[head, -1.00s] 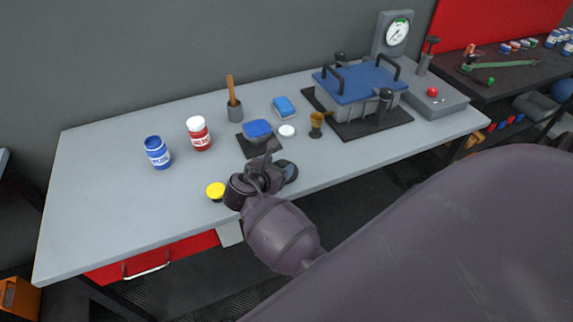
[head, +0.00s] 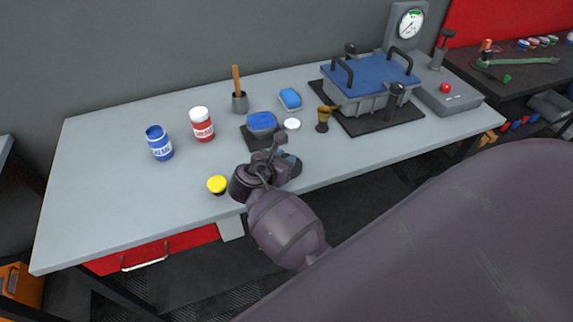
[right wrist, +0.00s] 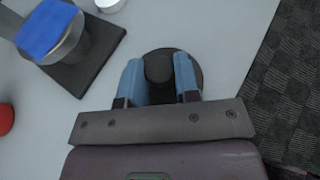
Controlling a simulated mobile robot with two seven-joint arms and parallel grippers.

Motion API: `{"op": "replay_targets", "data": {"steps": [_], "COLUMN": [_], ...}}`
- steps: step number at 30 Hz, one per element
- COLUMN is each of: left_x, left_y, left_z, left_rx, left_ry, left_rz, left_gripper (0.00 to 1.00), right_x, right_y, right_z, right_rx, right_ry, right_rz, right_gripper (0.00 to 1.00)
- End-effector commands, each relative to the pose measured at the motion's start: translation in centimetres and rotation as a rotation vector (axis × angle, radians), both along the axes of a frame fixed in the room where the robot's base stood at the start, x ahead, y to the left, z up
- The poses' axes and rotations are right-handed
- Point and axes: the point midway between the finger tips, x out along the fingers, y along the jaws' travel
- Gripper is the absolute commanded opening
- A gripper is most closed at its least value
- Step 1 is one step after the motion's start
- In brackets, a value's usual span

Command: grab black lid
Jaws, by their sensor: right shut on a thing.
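The black lid (right wrist: 158,66) is a dark round disc with a knob, seen in the right wrist view. My right gripper (head: 285,161) is over the front edge of the workbench, right of the yellow-topped small jar. Its blue fingers (right wrist: 159,78) are shut on the lid's knob, one on each side. In the head view my gripper mostly hides the lid. I cannot tell whether the lid touches the bench. My left gripper is not in view.
A blue-topped container on a dark pad (head: 262,122) stands just behind the gripper, with a white lid (head: 292,124) beside it. Blue (head: 159,143) and red (head: 202,125) jars and the yellow-topped jar (head: 217,184) are left. The bench's left part (head: 100,190) is clear.

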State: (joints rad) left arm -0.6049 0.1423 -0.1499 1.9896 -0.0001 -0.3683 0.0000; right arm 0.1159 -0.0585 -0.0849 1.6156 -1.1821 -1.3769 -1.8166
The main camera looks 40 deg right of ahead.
Motion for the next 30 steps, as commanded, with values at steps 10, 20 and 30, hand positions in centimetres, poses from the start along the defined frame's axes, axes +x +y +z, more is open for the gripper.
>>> {"op": "replay_targets", "data": {"steps": [10,20,30], "left_x": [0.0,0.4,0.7], "left_y": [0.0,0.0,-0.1], "left_z": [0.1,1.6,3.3], "left_rx": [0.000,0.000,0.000], "left_ry": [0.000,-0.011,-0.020], "left_rz": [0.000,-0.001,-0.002], "left_gripper": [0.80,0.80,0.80], "right_x": [0.0,0.1,0.0], "right_y": [0.0,0.0,0.0], "right_z": [0.3,5.7,14.3], "right_rx": [0.000,0.001,0.001], "right_ry": [-0.001,-0.007,-0.006], "right_rz": [0.000,-0.001,-0.001], "right_gripper": [0.06,0.06,0.06]}}
